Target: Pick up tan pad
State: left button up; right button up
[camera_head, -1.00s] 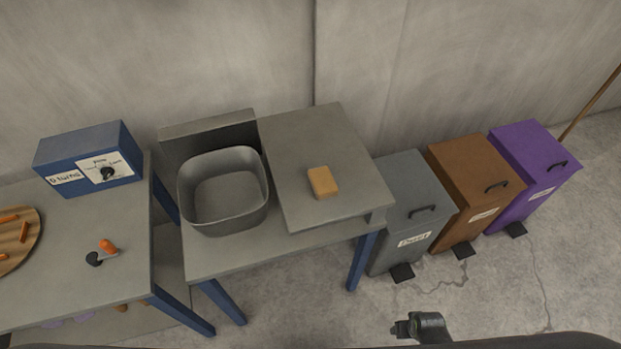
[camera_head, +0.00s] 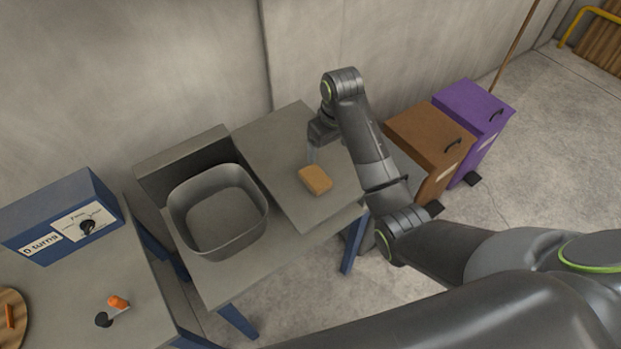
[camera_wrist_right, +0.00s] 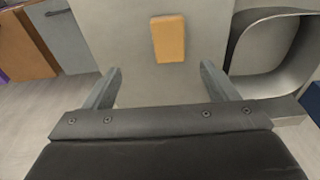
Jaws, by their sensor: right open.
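The tan pad (camera_head: 315,180) lies flat on the grey raised board at the right end of the table. It also shows in the right wrist view (camera_wrist_right: 168,38), ahead of the fingers and roughly midway between them. My right gripper (camera_head: 312,153) is above the board, close to the pad in the head view. In the wrist view its two fingers (camera_wrist_right: 158,82) are spread wide with nothing between them. The pad is apart from both fingers. My left gripper is not in view.
A grey basin (camera_head: 218,212) stands left of the board (camera_head: 290,140). A blue box with a dial (camera_head: 62,217) and an orange-handled tool (camera_head: 117,302) are on the left table. Brown (camera_head: 430,140) and purple (camera_head: 474,110) bins stand at right.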

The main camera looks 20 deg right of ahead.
notch_tip(320, 180, up, 3)
jog(key=w+a, duration=0.1)
jog(key=a, duration=0.1)
jog(key=b, duration=0.4)
send_over(316, 177)
notch_tip(316, 177, down, 11)
jog(key=shift+s+d+f, duration=0.1)
jog(key=shift+d+f, duration=0.05)
jog(key=shift+f, duration=0.05)
notch_tip(316, 177, down, 5)
jog(key=shift+r+p, duration=0.1)
jog(key=shift+p, duration=0.65)
jog(key=shift+w+f, duration=0.2)
jog(key=shift+f, duration=0.45)
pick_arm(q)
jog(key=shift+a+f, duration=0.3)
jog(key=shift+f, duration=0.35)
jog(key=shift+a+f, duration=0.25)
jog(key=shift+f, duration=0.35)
pick_arm(e)
jog(key=shift+a, duration=0.2)
jog(key=c, duration=1.1)
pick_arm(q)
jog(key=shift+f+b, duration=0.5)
pick_arm(e)
jog(key=shift+r, duration=5.05)
jog(key=shift+c, duration=0.2)
